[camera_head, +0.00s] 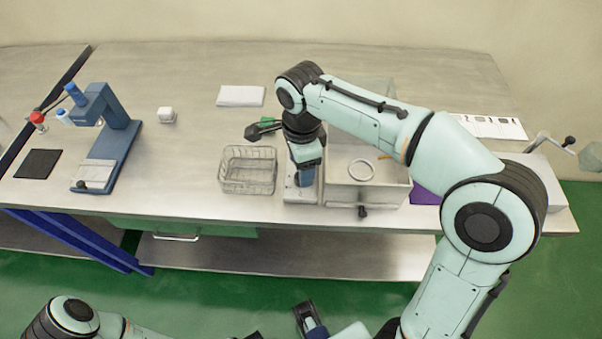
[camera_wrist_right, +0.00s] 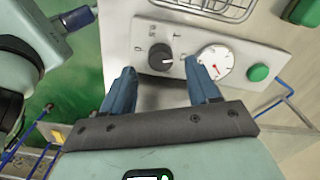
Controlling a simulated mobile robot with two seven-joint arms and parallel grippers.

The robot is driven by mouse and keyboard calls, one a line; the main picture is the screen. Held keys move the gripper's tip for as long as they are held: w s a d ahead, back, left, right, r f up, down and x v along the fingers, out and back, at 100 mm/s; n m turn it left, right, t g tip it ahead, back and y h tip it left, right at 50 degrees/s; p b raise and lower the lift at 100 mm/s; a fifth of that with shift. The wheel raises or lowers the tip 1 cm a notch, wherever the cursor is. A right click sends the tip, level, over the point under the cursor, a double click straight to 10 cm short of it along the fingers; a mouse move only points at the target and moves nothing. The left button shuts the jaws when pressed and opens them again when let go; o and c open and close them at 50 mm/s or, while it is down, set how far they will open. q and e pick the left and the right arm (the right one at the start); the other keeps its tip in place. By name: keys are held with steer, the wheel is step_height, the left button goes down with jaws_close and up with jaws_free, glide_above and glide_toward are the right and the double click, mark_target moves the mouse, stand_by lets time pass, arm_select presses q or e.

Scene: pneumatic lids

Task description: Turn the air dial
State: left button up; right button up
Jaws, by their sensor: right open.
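The air dial is a black round knob (camera_wrist_right: 161,57) on a light grey panel (camera_wrist_right: 190,75), seen in the right wrist view. My right gripper (camera_wrist_right: 160,78) is open, its two blue fingers reaching toward the panel on either side of the knob. I cannot tell whether they touch it. In the head view my right gripper (camera_head: 305,176) points down over the small panel box (camera_head: 300,197) and hides the knob. My left gripper (camera_head: 309,320) is low at the bottom edge of the head view, away from the bench; its opening is unclear.
Beside the knob are a white gauge (camera_wrist_right: 215,62) with a red needle and a green button (camera_wrist_right: 258,72). A wire basket (camera_head: 248,170) stands left of the panel box, a clear-walled chamber (camera_head: 340,195) right. A blue press (camera_head: 112,140) stands farther left.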

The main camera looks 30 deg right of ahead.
steer(key=shift+f, duration=1.75)
steer(key=c, duration=1)
steer(key=shift+c, duration=0.2)
